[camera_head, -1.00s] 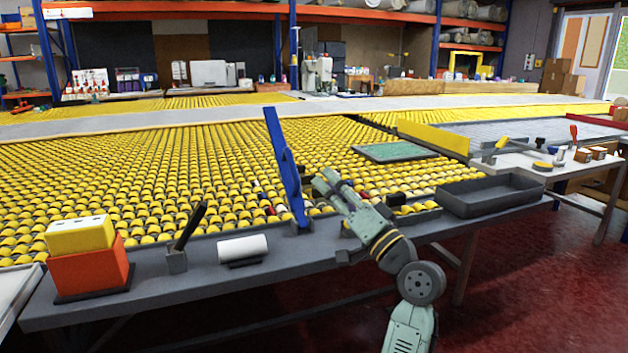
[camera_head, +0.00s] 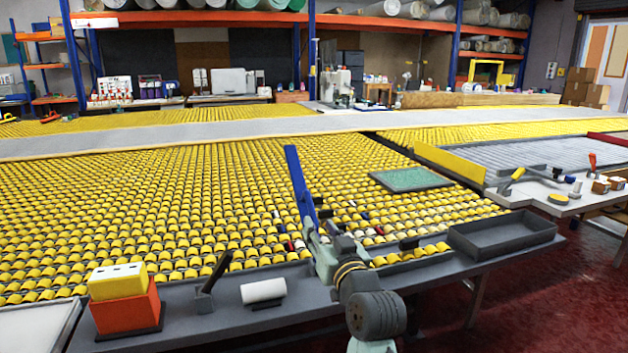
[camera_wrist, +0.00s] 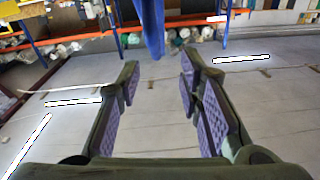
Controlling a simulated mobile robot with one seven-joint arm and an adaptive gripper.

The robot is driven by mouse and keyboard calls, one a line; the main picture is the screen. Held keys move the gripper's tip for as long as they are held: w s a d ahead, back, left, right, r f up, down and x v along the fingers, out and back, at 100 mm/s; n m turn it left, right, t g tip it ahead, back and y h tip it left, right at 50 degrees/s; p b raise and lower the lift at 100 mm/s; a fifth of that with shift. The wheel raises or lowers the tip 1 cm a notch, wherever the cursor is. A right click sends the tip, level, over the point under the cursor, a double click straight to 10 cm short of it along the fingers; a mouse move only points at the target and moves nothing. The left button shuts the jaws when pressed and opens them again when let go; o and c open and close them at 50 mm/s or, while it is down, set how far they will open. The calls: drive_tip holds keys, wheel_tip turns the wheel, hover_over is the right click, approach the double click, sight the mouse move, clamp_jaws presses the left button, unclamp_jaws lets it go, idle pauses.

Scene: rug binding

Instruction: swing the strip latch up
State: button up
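A long blue bar (camera_head: 298,180), which appears to be the strip latch, stands steeply at the table's front edge, its top leaning left. My gripper (camera_head: 325,235) is at its lower part in the head view, and my arm hides the bar's foot. In the wrist view my gripper's two purple-padded fingers (camera_wrist: 158,75) are spread wide with nothing between the pads. The blue bar (camera_wrist: 152,25) shows past the fingertips at the top of that view, between the two fingers. I cannot tell whether a finger touches it.
On the front ledge are an orange box with a yellow block (camera_head: 118,281), a black-handled tool (camera_head: 214,275) and a white roll (camera_head: 263,291). A dark empty tray (camera_head: 503,236) sits right of my arm. Yellow rollers (camera_head: 150,205) fill the table behind; a green mat (camera_head: 412,179) lies there.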

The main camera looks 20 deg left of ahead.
sight(311, 207)
drive_tip(key=w+a+p, duration=0.1)
drive_tip(key=w, duration=0.2)
drive_tip(key=w+a+r+n+h+p, duration=0.1)
drive_tip(key=w+a+p, duration=0.1)
drive_tip(key=w, duration=0.1)
drive_tip(key=w+a+h+p, duration=0.1)
drive_tip(key=w+a, duration=0.1)
drive_tip(key=w, duration=0.1)
drive_tip(key=shift+a+r+t, duration=0.15)
drive_tip(key=shift+t, duration=0.25)
drive_tip(key=shift+c, duration=0.2)
clamp_jaws()
idle(0.5)
